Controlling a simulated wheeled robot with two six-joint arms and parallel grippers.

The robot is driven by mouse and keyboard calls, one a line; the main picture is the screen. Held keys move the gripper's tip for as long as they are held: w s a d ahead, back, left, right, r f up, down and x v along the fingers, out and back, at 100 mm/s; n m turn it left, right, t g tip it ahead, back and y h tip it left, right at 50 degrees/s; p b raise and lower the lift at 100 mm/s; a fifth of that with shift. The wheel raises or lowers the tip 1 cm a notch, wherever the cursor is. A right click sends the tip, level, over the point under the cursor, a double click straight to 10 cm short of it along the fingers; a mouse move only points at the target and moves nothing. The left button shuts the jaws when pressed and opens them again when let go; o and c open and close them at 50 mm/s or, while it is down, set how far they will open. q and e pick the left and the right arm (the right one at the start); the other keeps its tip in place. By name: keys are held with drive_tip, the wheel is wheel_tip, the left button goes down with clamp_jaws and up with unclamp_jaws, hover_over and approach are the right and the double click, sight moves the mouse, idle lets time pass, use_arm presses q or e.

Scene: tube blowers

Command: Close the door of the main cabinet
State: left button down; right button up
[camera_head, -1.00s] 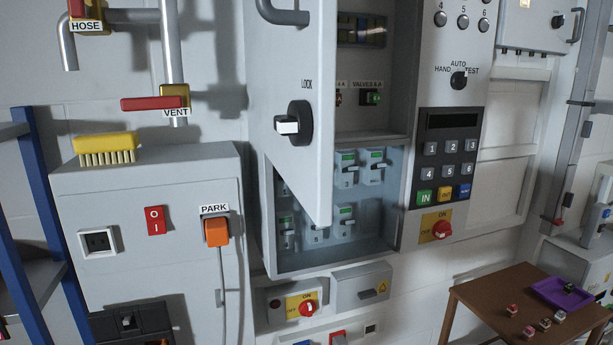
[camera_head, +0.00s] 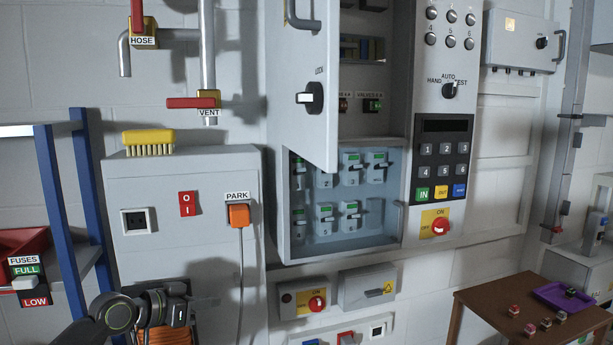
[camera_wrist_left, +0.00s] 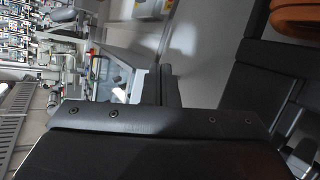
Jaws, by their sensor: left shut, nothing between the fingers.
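The main cabinet door (camera_head: 299,75) is a pale grey panel, and it stands open, swung outward on its left side. It bears a black LOCK knob (camera_head: 311,98) with a white grip and a bar handle (camera_head: 301,18) near the top. Behind it, the main cabinet's lower bay (camera_head: 372,229) shows several grey breakers with green marks. The door covers part of the interior. My left gripper (camera_head: 167,308) is shut and empty, low at the left, below and left of the door and apart from it. My right gripper is not in view.
A grey box (camera_head: 180,180) with a PARK plug (camera_head: 239,215) and a yellow brush (camera_head: 148,142) stands left of the door. Red-handled pipes (camera_head: 207,65) are above it. A blue-post shelf (camera_head: 62,205) is at far left, a brown table (camera_head: 510,290) at lower right.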

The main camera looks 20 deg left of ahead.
use_arm(q)
wheel_tip(320, 180, up, 13)
drive_tip(key=d+m+h, duration=0.2)
drive_tip(key=h, duration=0.1)
drive_tip(key=s+d+r+m+h+b, duration=0.1)
drive_tip(key=s+d+r, duration=0.15)
drive_tip(key=r, duration=0.35)
drive_tip(key=s+d+r+m+g+h, duration=0.1)
drive_tip(key=s+d+r+m+h, duration=0.1)
drive_tip(key=s+r, duration=0.25)
drive_tip(key=s+d+r+m+h+b, duration=0.1)
drive_tip(key=s+d+r, duration=0.15)
drive_tip(key=r, duration=0.35)
drive_tip(key=m+g+h, duration=0.2)
approach(322, 124)
drive_tip(key=shift+p+x, duration=2.4)
drive_tip(key=shift+p, duration=4.95)
drive_tip(key=shift+p+x, duration=0.45)
drive_tip(key=shift+x, duration=0.6)
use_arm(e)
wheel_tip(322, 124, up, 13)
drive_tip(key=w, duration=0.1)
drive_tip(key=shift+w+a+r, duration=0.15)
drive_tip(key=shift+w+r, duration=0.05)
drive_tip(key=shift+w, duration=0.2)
